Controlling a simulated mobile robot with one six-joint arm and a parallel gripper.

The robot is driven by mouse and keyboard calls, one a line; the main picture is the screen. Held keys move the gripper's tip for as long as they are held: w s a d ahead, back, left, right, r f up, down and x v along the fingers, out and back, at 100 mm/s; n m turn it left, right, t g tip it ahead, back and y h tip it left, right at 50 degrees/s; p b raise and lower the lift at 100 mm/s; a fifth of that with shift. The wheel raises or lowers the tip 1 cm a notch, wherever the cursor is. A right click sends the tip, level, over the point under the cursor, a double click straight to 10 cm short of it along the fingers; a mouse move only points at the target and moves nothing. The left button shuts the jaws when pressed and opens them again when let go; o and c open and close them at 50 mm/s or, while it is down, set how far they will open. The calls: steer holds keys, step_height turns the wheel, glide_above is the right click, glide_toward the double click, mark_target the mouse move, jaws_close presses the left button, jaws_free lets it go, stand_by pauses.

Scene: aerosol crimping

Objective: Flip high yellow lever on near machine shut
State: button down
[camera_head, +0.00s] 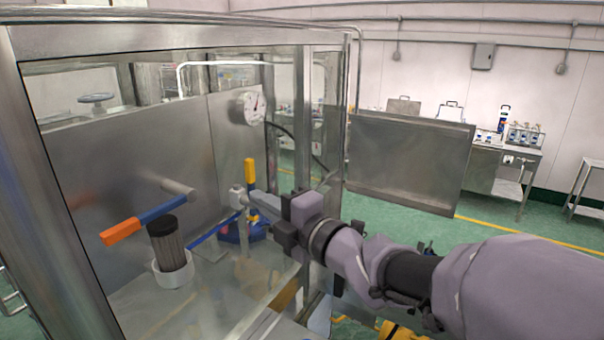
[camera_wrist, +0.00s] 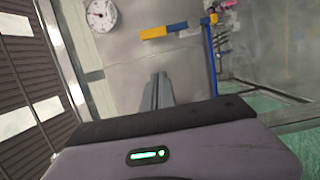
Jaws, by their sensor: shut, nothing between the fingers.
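A yellow lever (camera_head: 250,172) stands upright inside the near machine in the head view, above a blue base (camera_head: 238,232). My gripper (camera_head: 254,201) reaches in from the right, and its fingertips are close to the lever's lower end. I cannot tell whether they touch. In the wrist view a yellow bar (camera_wrist: 165,31) lies across the top beside a blue upright part, beyond my gripper (camera_wrist: 157,82). The gripper's fingers are together and empty.
The near machine's metal frame (camera_head: 338,105) and clear panel surround the work area. Inside are a pressure gauge (camera_head: 253,106), an orange-and-blue lever (camera_head: 135,224) and a dark ribbed cylinder (camera_head: 169,246). A steel panel (camera_head: 408,160) stands to the right; green floor is open beyond it.

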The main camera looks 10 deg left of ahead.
mark_target(251, 178)
steer(key=w+a+p, duration=0.1)
steer(key=w, duration=0.1)
steer(key=w+a+p, duration=0.1)
steer(key=w+a, duration=0.1)
steer(key=w, duration=0.1)
steer(key=w+a+p, duration=0.2)
steer(key=w, duration=0.1)
steer(key=shift+a+r, duration=0.15)
steer(key=shift+a, duration=0.1)
steer(key=shift+w+d, duration=0.3)
steer(key=shift+w, duration=0.1)
steer(key=shift+a, duration=0.15)
steer(key=shift+s, duration=0.1)
